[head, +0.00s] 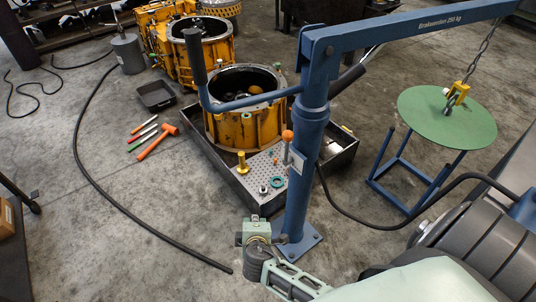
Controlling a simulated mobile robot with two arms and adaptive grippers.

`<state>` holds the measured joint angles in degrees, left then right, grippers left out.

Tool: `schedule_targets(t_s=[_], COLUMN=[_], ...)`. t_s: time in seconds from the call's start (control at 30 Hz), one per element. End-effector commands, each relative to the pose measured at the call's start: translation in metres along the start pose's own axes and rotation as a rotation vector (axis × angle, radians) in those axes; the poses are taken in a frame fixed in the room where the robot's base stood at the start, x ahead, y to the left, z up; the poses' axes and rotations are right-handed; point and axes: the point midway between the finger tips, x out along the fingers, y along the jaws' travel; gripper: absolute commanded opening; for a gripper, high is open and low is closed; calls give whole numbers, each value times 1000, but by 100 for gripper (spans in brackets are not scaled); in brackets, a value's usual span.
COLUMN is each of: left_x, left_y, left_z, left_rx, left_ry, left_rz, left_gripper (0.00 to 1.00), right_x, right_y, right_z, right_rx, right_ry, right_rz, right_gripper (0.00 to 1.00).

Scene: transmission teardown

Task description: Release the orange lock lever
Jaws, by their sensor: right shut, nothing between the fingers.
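The orange lock lever (287,136) is a round orange knob on a pale upright stem, mounted at the side of the blue crane column (306,170). It stands about upright at mid height of the column. My right gripper (256,228) is low in the picture, left of the column foot and well below the knob in the picture. It is shut and empty, and apart from the lever. The fingers show small, and the wrist hides part of them. My left gripper is not in view.
The blue crane boom (400,32) runs overhead to the right, with a chain and hook (456,94) over a green round plate (440,117). A grey tray (343,159) holds a yellow housing (252,125) behind the column. A crank handle (196,58) juts left. A hose (112,199) lies on the floor.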

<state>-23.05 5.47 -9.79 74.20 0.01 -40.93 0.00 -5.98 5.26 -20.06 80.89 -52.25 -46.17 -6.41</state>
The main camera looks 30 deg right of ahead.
Motion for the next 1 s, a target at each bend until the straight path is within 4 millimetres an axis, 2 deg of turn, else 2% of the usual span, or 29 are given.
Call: schedule_targets(t_s=[0.03, 0.1, 0.2, 0.3, 0.33, 0.4, 0.53, 0.83, 1.0], left_x=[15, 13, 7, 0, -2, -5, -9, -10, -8], left_y=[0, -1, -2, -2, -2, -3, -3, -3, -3], left_z=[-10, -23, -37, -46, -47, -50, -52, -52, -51], left_rx=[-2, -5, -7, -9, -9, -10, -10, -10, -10], left_ry=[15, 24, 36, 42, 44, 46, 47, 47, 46], left_rz=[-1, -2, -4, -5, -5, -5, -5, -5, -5], left_gripper=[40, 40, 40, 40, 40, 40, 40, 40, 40], right_x=[4, -13, -46, -77, -84, -97, -106, -105, -93], right_y=[37, 96, 162, 203, 211, 225, 234, 235, 247], right_z=[-15, -27, -32, -29, -28, -25, -23, -23, -21], right_rx=[-17, -33, -21, 3, 11, 24, 32, 31, 30], right_ry=[1, -23, -65, -104, -114, -129, -140, -139, -141], right_rz=[132, 300, 497, 630, 657, 702, 730, 728, 729], right_gripper=[0, 0, 0, 0, 0, 0, 0, 0, 0])
